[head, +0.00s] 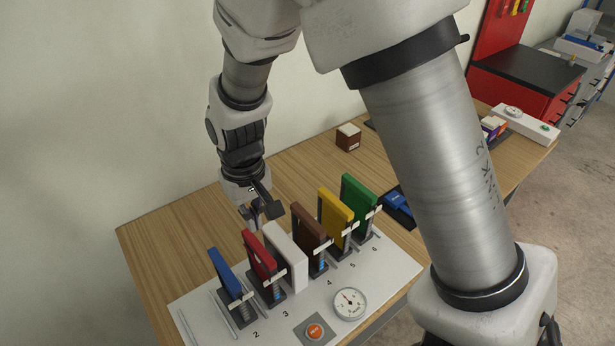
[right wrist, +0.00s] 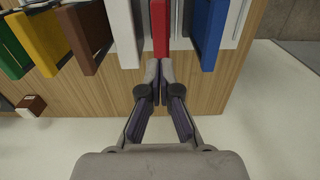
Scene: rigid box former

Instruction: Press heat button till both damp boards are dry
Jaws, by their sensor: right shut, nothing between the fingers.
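A row of upright boards stands in slots on a white panel (head: 205,308): blue (head: 226,272), red (head: 258,251), white (head: 287,256), brown (head: 308,238), yellow (head: 335,211) and green (head: 359,204). Small posts with marked strips stand by several boards; I cannot tell which boards are damp. An orange round button (head: 315,330) sits at the panel's front, beside a dial gauge (head: 349,304). My right gripper (head: 262,209) is shut and empty behind the row. In the right wrist view its fingertips (right wrist: 160,78) point toward the red board (right wrist: 160,28). My left gripper is out of view.
A small brown and white box (head: 348,138) stands on the wooden table (head: 300,165) behind the row. Blue items (head: 398,201) lie right of the panel, partly behind my arm. A white box with a green button (head: 525,122) stands at the far right.

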